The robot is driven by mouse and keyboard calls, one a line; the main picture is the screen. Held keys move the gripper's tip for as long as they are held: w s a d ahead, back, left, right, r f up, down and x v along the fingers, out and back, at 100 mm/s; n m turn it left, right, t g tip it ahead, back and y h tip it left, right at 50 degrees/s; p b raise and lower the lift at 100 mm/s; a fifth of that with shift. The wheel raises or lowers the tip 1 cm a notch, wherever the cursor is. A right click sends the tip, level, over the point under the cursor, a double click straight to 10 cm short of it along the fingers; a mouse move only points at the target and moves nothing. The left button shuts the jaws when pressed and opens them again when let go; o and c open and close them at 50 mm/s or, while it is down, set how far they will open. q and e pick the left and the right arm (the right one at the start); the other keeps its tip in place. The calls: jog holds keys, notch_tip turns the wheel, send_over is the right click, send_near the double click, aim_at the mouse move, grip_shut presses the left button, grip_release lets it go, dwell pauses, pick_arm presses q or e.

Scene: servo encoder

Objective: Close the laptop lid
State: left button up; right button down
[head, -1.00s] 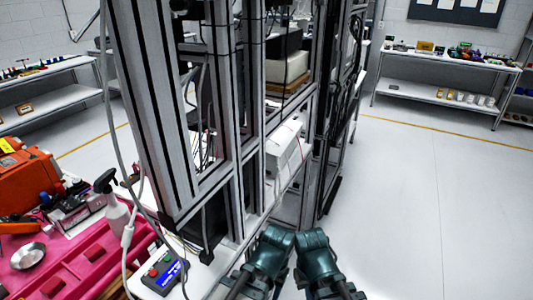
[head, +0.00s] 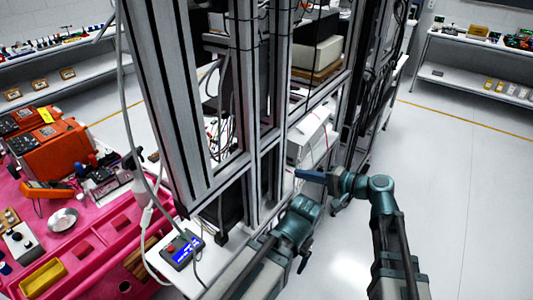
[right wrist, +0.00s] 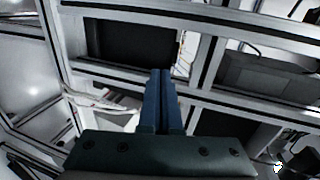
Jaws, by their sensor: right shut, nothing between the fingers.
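I cannot make out a laptop in either view. My right gripper (head: 303,175) is at the centre right of the head view, its blue fingers together and pointing left toward the metal frame rack (head: 265,185). In the right wrist view the right gripper (right wrist: 161,75) is shut and empty, with the rack's bars and a dark flat panel (right wrist: 130,40) ahead of it; I cannot tell what the panel is. My left arm shows at the bottom centre of the head view, but its gripper is hidden.
A white box (head: 310,135) sits on a rack shelf. A control box with a blue display (head: 183,250) lies on the white ledge with cables around it. A pink bench (head: 95,265) with tools stands at left. The floor at right is clear.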

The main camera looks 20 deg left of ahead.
jog(key=w+a, duration=0.2)
jog(key=a, duration=0.4)
jog(key=w+a+b, duration=0.1)
jog(key=w+a, duration=0.2)
jog(key=a, duration=0.4)
jog(key=shift+w, duration=0.25)
jog(key=a, duration=0.1)
jog(key=w+a, duration=0.1)
jog(key=shift+a+r, duration=0.3)
jog(key=shift+r, duration=0.05)
jog(key=shift+d, duration=0.1)
